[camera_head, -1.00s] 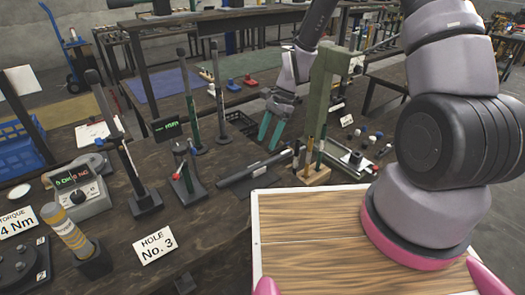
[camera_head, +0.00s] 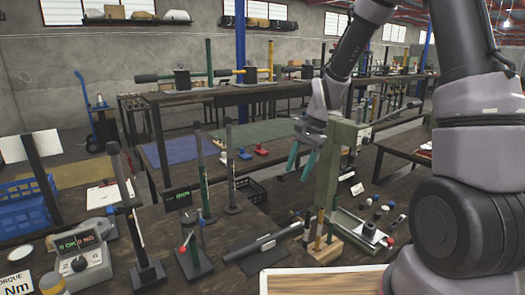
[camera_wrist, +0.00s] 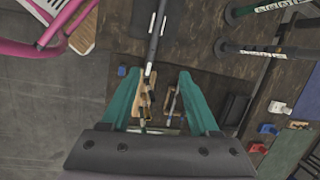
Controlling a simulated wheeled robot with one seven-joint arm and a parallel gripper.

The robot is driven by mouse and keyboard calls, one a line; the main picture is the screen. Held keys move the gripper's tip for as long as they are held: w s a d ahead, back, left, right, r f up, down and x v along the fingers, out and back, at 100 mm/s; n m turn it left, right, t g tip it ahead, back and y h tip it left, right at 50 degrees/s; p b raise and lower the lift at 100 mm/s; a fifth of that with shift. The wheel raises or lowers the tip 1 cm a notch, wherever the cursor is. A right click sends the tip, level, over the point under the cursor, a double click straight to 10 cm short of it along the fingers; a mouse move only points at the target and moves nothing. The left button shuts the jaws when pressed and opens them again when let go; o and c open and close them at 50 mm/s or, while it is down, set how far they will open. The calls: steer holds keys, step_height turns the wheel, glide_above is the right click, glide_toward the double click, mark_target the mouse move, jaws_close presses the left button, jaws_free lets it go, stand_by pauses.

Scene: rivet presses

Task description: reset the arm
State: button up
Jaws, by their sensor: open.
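My gripper (camera_head: 301,160) has teal fingers and hangs above the dark workbench, just left of a green press column (camera_head: 330,180). The fingers are spread apart with nothing between them. In the wrist view my gripper (camera_wrist: 160,100) also shows its two teal fingers apart. Beyond them lie a wooden block with tools (camera_wrist: 147,102) and a long dark bar tool (camera_wrist: 155,40), both clear of the fingers. My arm rises from the gripper to the upper right of the head view.
The wooden tool block (camera_head: 325,250) stands at the press foot, with a dark bar tool (camera_head: 268,243) to its left. Several upright posts, a small display (camera_head: 178,200) and a torque tester (camera_head: 82,258) stand further left. A blue crate (camera_head: 28,208) is at the far left.

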steer(key=s+d+r+n+t+h, duration=0.1)
steer(key=s+d+r+t, duration=0.2)
steer(key=r, duration=0.5)
steer(key=s+d+r+n+t, duration=0.15)
steer(key=d+r, duration=0.25)
steer(key=r, duration=0.4)
steer(key=s+d+r+n+t, duration=0.2)
steer(key=s+d+r, duration=0.4)
steer(key=s+r, duration=0.3)
steer(key=s+t, duration=0.1)
steer(key=s, duration=0.1)
steer(key=shift+s+r+n, duration=0.35)
steer(key=shift+s+r, duration=0.05)
steer(key=shift+d, duration=0.1)
